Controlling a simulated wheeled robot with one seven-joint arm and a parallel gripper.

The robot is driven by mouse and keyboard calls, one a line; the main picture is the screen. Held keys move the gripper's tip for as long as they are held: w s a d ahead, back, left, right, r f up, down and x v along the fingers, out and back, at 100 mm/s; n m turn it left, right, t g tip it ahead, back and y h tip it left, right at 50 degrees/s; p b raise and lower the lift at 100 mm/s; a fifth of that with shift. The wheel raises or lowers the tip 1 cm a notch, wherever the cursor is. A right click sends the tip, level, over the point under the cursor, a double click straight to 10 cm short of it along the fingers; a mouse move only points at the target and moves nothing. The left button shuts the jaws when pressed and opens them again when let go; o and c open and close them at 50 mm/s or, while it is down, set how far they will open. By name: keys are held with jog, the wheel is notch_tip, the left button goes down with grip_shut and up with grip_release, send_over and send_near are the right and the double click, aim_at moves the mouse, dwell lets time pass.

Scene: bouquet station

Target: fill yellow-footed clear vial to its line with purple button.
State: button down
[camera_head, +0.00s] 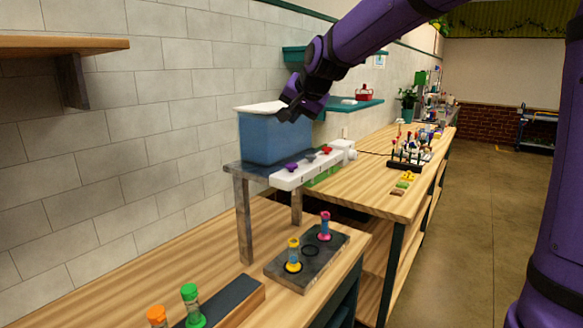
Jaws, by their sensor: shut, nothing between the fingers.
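The yellow-footed clear vial (293,256) stands upright on a dark slab (285,276) on the wooden bench; its top is yellow too. Its fill level and line are too small to tell. The purple button (291,167) is the nearest of several coloured buttons on a white panel (287,182) in front of a blue tank (262,140). My gripper (287,112) is shut and empty. It appears at the tank's upper right edge in the picture, above the purple button and apart from it.
A pink vial (325,228) stands farther back on the slab, past an empty ring. A grey button (311,157) and a red button (326,150) follow the purple one. Green-topped (190,292) and orange-topped (157,316) vials stand near left. A teal shelf (350,107) is behind my arm.

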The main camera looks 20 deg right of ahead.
aim_at(293, 164)
jog(key=shift+f, duration=4.4)
jog(key=shift+f, duration=0.1)
jog(key=shift+f, duration=0.3)
jog(key=shift+f, duration=0.6)
jog(key=shift+r, duration=1)
jog(key=shift+r, duration=2.5)
